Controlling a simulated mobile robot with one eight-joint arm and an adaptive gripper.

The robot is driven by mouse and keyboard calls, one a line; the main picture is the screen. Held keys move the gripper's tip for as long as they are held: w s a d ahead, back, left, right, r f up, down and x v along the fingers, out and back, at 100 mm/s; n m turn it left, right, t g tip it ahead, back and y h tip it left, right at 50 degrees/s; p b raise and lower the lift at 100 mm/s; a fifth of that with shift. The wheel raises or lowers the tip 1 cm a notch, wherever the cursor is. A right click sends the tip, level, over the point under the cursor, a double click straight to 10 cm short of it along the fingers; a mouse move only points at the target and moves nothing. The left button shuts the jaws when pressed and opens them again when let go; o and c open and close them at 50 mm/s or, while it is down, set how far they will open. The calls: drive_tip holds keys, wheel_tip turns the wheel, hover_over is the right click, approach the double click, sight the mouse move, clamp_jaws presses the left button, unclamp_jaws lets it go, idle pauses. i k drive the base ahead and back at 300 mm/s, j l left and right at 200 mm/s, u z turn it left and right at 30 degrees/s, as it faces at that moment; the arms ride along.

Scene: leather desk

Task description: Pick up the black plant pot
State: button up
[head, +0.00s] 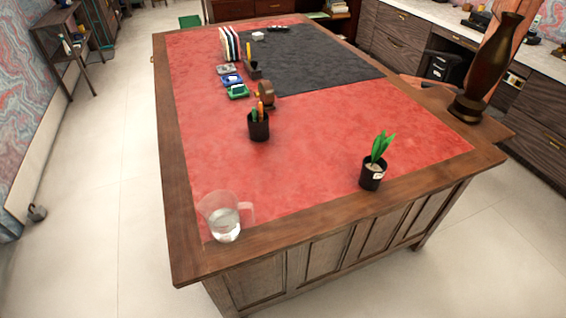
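A black plant pot (371,179) with upright green leaves and a small pale label stands near the front right edge of the desk in the head view. It is upright, on the red leather near the wooden border. A second black container (258,130) with green and orange items in it stands farther back, left of the middle. My gripper is not visible in this view.
A clear glass jug (222,216) stands at the front left corner of the desk (330,228). A tall dark vase (490,65) stands at the right corner. Small items and upright folders (230,44) sit at the back left. The red leather between jug and pot is clear.

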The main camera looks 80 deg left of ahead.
sight(374, 167)
drive_tip(key=u, duration=2.15)
